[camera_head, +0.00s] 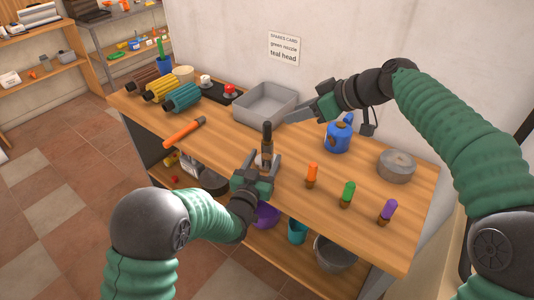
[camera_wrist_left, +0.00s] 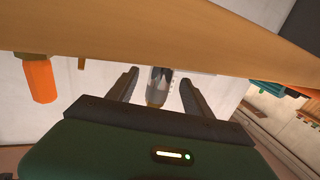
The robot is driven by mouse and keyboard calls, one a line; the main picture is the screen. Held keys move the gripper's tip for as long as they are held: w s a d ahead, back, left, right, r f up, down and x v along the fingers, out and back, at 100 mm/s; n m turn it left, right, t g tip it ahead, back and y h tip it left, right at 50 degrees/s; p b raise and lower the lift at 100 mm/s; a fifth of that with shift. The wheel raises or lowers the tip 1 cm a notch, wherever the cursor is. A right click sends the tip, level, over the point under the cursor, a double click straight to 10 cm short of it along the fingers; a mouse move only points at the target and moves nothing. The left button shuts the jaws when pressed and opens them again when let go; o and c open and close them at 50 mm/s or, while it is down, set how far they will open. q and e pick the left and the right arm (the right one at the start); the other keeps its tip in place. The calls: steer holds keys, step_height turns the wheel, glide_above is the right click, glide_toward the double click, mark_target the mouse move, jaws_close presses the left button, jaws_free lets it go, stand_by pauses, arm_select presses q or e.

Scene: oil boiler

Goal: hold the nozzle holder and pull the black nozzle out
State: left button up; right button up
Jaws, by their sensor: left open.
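The black nozzle (camera_head: 267,131) points up from the nozzle holder (camera_head: 266,154), which stands near the front edge of the bench. My left gripper (camera_head: 263,166) is open, with its fingers on either side of the holder's lower part. In the left wrist view the holder (camera_wrist_left: 158,88) shows between the two spread fingers (camera_wrist_left: 158,92), with a gap to each; the nozzle is not clear there. My right gripper (camera_head: 297,117) is up and to the right of the nozzle, beside the grey tray, apart from the nozzle. Its finger opening is not clear.
Orange (camera_head: 312,173), green (camera_head: 348,190) and purple (camera_head: 388,209) nozzles stand along the front right. A blue can (camera_head: 338,137) and a round grey tin (camera_head: 397,165) are behind. A grey tray (camera_head: 265,103) is at the back. An orange-handled tool (camera_head: 184,134) lies left.

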mark_target(265, 157)
arm_select(q)
steer(key=shift+x, duration=1.55)
steer(key=shift+a, duration=0.1)
jaws_close()
